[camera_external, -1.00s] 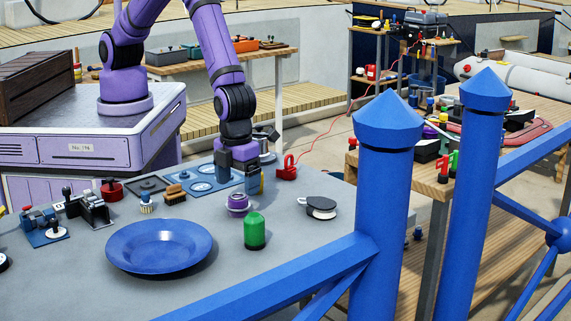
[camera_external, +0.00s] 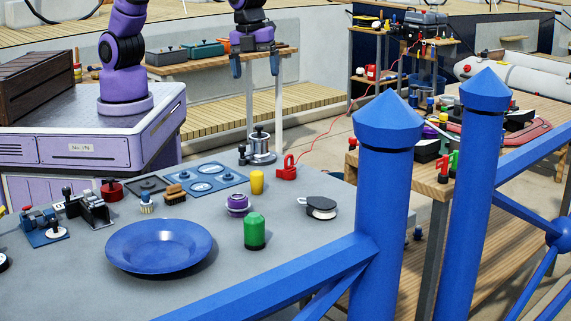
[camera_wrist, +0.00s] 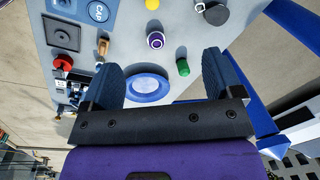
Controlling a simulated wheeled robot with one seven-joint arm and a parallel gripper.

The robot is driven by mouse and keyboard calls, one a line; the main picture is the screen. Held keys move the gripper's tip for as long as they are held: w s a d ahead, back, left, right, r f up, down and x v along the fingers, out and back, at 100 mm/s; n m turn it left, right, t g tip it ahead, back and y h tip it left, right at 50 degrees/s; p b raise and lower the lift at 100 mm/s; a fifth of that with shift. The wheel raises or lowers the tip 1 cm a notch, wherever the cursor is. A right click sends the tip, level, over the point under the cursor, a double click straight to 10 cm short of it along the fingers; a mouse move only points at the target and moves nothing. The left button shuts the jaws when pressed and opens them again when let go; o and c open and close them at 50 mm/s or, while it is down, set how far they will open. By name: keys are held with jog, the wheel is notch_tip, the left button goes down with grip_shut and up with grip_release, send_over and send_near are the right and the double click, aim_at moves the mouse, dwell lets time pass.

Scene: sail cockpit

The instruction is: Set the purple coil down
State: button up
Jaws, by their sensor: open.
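The purple coil (camera_external: 237,203) sits on the grey tabletop, between the yellow cup and the green bottle-shaped piece. It also shows in the wrist view (camera_wrist: 155,41), near the top middle, apart from my fingers. My gripper (camera_external: 254,66) is open and empty, raised high above the back of the table. In the wrist view its two blue fingers (camera_wrist: 163,80) are spread wide with nothing between them but the distant table.
A blue plate (camera_external: 160,244) lies front left of the coil. The green piece (camera_external: 254,231), yellow cup (camera_external: 257,182), black-and-white block (camera_external: 321,208) and red shackle (camera_external: 287,168) stand around it. Blue posts and rails (camera_external: 383,200) rise at the front right.

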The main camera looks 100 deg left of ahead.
jog(key=s+a+r+n+t, duration=0.1)
jog(key=s+a+r+n, duration=0.4)
jog(key=a+r, duration=0.45)
jog(key=s+a+r+n+t, duration=0.1)
jog(key=s+a+r+n, duration=0.4)
jog(key=a, duration=0.8)
jog(key=s+a+n+t, duration=0.1)
jog(key=s+a+n, duration=0.3)
jog(key=s, duration=0.5)
jog(key=s+a+r+n+t, duration=0.1)
jog(key=s+a+n, duration=0.4)
jog(key=s+a, duration=0.4)
jog(key=shift+r+n, duration=0.15)
jog(key=shift+n, duration=0.15)
